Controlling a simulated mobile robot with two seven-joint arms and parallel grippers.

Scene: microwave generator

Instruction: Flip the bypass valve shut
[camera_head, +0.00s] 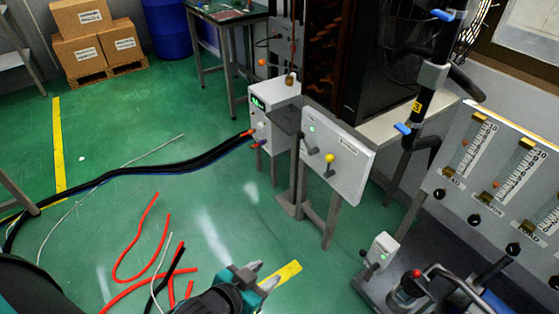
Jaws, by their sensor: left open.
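Two blue valve handles show on the upright black and silver pipe at the right: an upper blue handle (442,15) and a lower blue handle (403,129). I cannot tell from the picture which one is the bypass valve. Both handles stick out to the left of the pipe. My left gripper (261,276) is at the bottom centre, over the green floor, with its fingers apart and nothing between them. It is well below and to the left of both handles, touching neither. My right gripper is not in view.
A white panel (338,155) with a yellow-knobbed lever stands on posts at centre. A gauge panel (500,180) with several black knobs is at right. A red knob (412,276) shows below it. Red and black hoses (135,255) lie on the floor.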

